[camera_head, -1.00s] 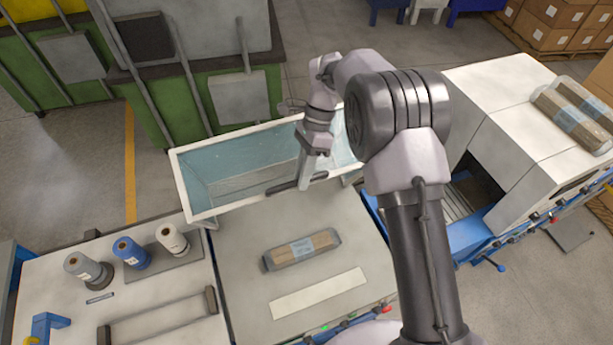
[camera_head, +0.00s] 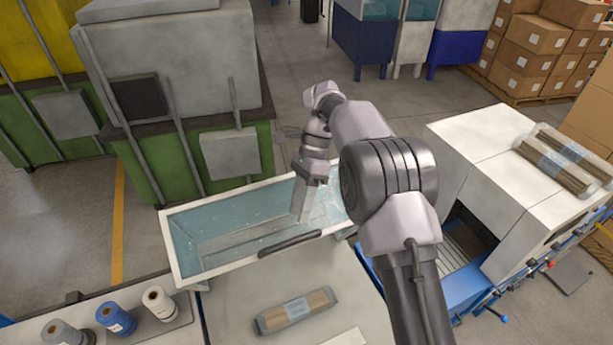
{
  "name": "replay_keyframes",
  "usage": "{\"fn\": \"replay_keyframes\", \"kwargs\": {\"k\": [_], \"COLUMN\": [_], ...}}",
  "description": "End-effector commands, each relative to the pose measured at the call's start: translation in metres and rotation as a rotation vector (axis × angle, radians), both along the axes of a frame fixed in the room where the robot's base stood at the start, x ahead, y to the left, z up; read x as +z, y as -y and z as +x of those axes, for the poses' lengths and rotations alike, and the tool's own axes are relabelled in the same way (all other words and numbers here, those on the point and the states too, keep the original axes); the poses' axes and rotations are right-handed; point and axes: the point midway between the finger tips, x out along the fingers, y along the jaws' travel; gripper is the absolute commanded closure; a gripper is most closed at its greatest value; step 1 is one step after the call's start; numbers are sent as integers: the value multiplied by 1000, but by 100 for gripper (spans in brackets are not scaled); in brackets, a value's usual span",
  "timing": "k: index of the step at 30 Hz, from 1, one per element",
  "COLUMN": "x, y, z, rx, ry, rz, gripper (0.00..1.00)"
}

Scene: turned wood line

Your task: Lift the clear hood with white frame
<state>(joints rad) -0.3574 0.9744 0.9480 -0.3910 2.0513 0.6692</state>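The clear hood (camera_head: 228,222) is a box of bluish see-through panels with a white frame (camera_head: 175,258). It is tilted up at the back of the work table, its open side facing up toward me. A dark bar handle (camera_head: 290,245) sits on its near frame edge. My gripper (camera_head: 303,216) hangs over the hood's open side, just beyond the handle in the picture and seemingly apart from it. I see no object in it. Its fingers show edge-on, so their opening is hidden.
A wrapped brown pack (camera_head: 296,311) lies on the pale table (camera_head: 228,305) in front of the hood. Several film rolls (camera_head: 117,320) stand at left. A white machine (camera_head: 480,185) with packs on top stands at right. A green-based machine (camera_head: 200,160) stands behind.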

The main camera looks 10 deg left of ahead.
Motion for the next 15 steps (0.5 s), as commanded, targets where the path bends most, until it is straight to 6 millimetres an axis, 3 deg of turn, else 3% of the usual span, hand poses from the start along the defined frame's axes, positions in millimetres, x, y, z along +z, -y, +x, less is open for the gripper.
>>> {"fn": "replay_keyframes", "kwargs": {"k": [3, 7, 15], "x": [38, 71, 89], "y": [5, 9, 13], "z": [21, 37, 49], "rx": [-2, -2, -1], "ry": [5, 2, -1], "rz": [1, -1, -2], "gripper": [62, 62, 62]}}
